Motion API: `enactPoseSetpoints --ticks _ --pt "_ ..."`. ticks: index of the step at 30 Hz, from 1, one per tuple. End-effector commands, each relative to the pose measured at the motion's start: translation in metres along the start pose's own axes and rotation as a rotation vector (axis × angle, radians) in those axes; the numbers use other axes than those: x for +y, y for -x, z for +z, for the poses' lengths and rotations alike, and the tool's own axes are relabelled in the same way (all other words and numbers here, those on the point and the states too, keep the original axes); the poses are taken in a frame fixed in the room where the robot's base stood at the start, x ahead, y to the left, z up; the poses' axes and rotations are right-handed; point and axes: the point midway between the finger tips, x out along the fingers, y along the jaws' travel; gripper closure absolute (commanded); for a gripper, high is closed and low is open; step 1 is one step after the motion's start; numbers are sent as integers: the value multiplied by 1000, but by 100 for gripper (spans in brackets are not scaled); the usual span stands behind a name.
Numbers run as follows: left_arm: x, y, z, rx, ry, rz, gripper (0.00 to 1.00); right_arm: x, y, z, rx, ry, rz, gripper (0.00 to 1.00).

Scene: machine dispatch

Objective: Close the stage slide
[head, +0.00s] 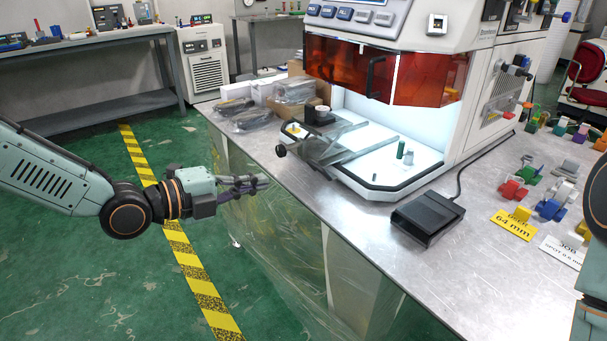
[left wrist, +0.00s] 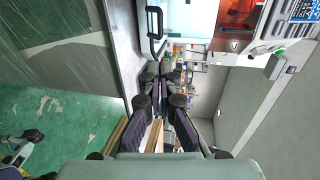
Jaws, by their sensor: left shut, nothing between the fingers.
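The stage slide (head: 335,143) is a grey flat stage with a black round knob (head: 281,150). It sticks out to the left from the lit chamber of the white machine (head: 467,95), over the bench top. My left gripper (head: 265,183) is shut and empty, beside the bench's left edge, apart from the slide and lower left of the knob. Its closed fingers also show in the left wrist view (left wrist: 163,82). My right gripper is out of view; only part of my right arm shows at the right edge.
The orange shield (head: 345,68) hangs above the chamber opening. A black foot pedal (head: 427,217) lies on the bench (head: 370,260) in front. Bagged items (head: 245,115) lie behind the slide. Coloured parts and a yellow label (head: 514,223) are at right. Floor left of the bench is open.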

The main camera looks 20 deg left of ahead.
Motion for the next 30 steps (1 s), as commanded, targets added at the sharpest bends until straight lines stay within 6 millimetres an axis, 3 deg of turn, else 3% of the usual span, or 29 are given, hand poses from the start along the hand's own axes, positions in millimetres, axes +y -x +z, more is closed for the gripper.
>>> enactPoseSetpoints --ticks 14,30 --pt "3 -33 4 -4 0 -1 100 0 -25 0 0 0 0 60" --pt "2 -88 3 -2 0 -2 100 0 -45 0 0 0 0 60"
